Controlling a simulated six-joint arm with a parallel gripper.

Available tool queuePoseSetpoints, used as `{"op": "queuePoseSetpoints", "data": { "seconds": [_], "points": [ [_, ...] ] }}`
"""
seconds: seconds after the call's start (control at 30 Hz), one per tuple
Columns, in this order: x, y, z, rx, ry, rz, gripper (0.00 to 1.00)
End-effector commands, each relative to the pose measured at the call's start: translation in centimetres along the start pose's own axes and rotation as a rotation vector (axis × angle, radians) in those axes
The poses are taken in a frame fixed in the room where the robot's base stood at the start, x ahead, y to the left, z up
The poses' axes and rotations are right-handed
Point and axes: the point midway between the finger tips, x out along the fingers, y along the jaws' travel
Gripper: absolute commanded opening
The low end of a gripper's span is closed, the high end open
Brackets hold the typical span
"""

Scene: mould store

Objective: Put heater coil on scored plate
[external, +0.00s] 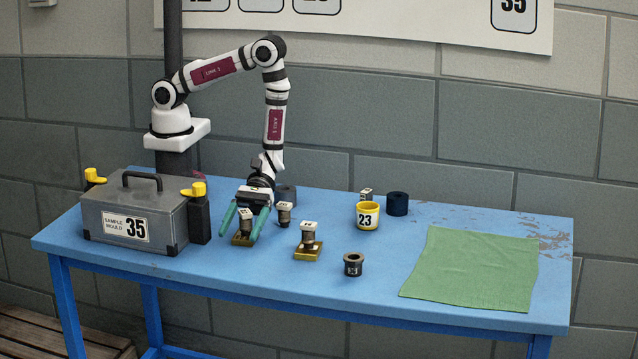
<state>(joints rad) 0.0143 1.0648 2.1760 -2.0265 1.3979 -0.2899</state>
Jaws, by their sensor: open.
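My gripper (239,237) points down with its two teal fingers apart. A small white-topped piece (246,226) stands between the fingers on a brass-coloured plate (241,241); a gap shows, and I cannot tell whether either finger touches it. A second brass-coloured plate (308,256) to the right carries a similar white-topped piece (308,236). Another white-topped piece (284,214) stands just right of my gripper, without a visible plate. The markings are too small to tell which piece is the heater coil or which plate is scored.
A grey mould box (135,210) with black-and-yellow clamps stands left of my gripper. A dark flanged bush (353,265), yellow cup (367,216), and dark blue cylinder (398,204) stand farther right. A green cloth (470,268) covers the right side. The front middle of the blue table (280,278) is clear.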

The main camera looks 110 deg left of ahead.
Motion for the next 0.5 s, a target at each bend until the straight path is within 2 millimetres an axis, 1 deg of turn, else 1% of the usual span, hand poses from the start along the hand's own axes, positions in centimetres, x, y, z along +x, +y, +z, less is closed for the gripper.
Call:
{"op": "queuePoseSetpoints", "data": {
  "seconds": [0.07,0.17,0.27,0.5],
  "points": [
    [0.0,0.0,0.0,0.000,0.000,0.000,0.82],
    [-0.3,0.0,0.6,0.001,0.000,0.001,0.82],
    [-2.3,0.2,0.5,0.001,0.000,0.006,0.82],
    [-8.3,0.2,0.5,0.001,0.000,0.007,0.82]
  ]
}}
